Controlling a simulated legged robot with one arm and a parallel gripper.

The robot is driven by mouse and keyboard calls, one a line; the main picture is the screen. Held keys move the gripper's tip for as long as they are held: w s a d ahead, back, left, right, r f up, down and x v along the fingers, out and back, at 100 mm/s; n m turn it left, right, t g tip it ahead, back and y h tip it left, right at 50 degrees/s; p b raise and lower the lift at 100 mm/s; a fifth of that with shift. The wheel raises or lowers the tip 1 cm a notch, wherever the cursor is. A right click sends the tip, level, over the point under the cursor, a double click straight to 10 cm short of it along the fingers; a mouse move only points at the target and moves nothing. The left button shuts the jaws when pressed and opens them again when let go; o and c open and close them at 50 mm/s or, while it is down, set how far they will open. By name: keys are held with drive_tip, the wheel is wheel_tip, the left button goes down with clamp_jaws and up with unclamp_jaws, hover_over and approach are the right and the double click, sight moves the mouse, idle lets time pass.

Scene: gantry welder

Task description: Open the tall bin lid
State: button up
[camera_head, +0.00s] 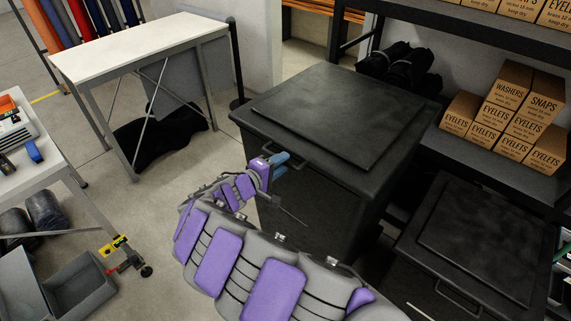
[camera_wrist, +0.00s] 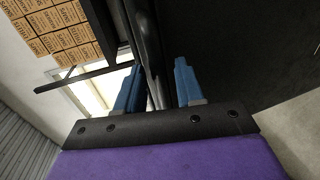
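The tall black bin (camera_head: 330,205) stands in the middle of the head view. Its flat black lid (camera_head: 335,110) lies level and closed on top. A thin handle on the lid's front edge is partly hidden by my gripper. My gripper (camera_head: 280,163) is at that front edge, left of its middle. In the wrist view the two blue fingers of my gripper (camera_wrist: 157,85) are spread apart. A dark edge or bar of the lid (camera_wrist: 150,50) runs between them, with a gap to the right finger. I cannot tell whether the left finger touches it.
A lower black bin (camera_head: 480,235) stands at the right. Shelves with several cardboard boxes (camera_head: 515,110) and dark rolls (camera_head: 400,65) are behind. A white table (camera_head: 140,45) is at the back left. Grey open bins (camera_head: 80,285) lie lower left.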

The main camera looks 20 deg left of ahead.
drive_tip(key=shift+w+a+f, duration=0.2)
drive_tip(key=shift+w, duration=0.2)
drive_tip(key=shift+w+a+f, duration=0.15)
drive_tip(key=shift+w+a, duration=0.05)
drive_tip(key=shift+w, duration=0.2)
drive_tip(key=d, duration=0.2)
drive_tip(key=shift+d+r, duration=0.35)
drive_tip(key=shift+d, duration=0.1)
drive_tip(key=shift+c, duration=0.7)
drive_tip(key=shift+a, duration=0.2)
drive_tip(key=shift+c, duration=0.7)
drive_tip(key=shift+a+f, duration=0.2)
drive_tip(key=shift+a, duration=0.6)
clamp_jaws()
drive_tip(key=shift+d+f, duration=0.1)
drive_tip(key=shift+d, duration=0.15)
